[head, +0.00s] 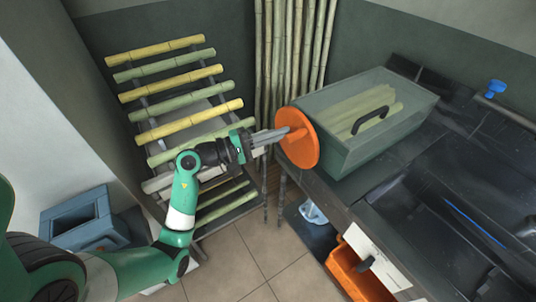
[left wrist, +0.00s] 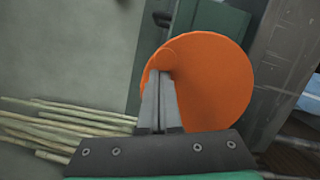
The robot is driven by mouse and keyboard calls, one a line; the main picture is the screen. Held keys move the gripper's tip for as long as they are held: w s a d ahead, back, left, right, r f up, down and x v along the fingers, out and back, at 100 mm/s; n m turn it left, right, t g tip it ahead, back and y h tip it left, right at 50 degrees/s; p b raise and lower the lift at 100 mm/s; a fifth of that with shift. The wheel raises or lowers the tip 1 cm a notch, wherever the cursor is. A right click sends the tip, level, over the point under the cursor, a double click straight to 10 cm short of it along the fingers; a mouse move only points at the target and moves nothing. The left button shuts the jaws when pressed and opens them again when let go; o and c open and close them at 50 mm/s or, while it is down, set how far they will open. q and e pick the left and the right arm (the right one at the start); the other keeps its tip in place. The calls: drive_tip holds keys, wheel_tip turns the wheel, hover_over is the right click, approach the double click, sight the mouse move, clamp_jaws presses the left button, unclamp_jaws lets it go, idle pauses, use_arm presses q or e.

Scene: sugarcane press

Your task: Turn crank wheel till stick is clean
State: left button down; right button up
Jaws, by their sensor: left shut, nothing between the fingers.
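The orange crank wheel (head: 299,138) is mounted on the left end of the green press box (head: 362,118). Pale green cane sticks (head: 366,110) show inside the box through its lid, which has a black handle. My left gripper (head: 286,132) points at the wheel with its fingers shut together. In the left wrist view the wheel (left wrist: 205,85) fills the middle, and the fingertips (left wrist: 161,78) overlap the orange knob (left wrist: 165,60) at its upper left. I cannot tell whether they touch it. Nothing shows between the fingers. My right gripper is not in view.
A rack of yellow and green canes (head: 185,95) stands behind my left arm, with tall canes (head: 290,50) in the corner. A dark counter (head: 420,200) with a sink lies right. An orange bin (head: 352,272) and a blue-grey box (head: 80,222) stand low.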

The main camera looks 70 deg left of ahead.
use_arm(q)
drive_tip(key=shift+s+d, duration=0.1)
idle(0.6)
drive_tip(key=s+f+p, duration=0.1)
drive_tip(key=s+p, duration=0.1)
drive_tip(key=s, duration=0.9)
drive_tip(key=shift+s+a, duration=0.15)
drive_tip(key=shift+a, duration=0.3)
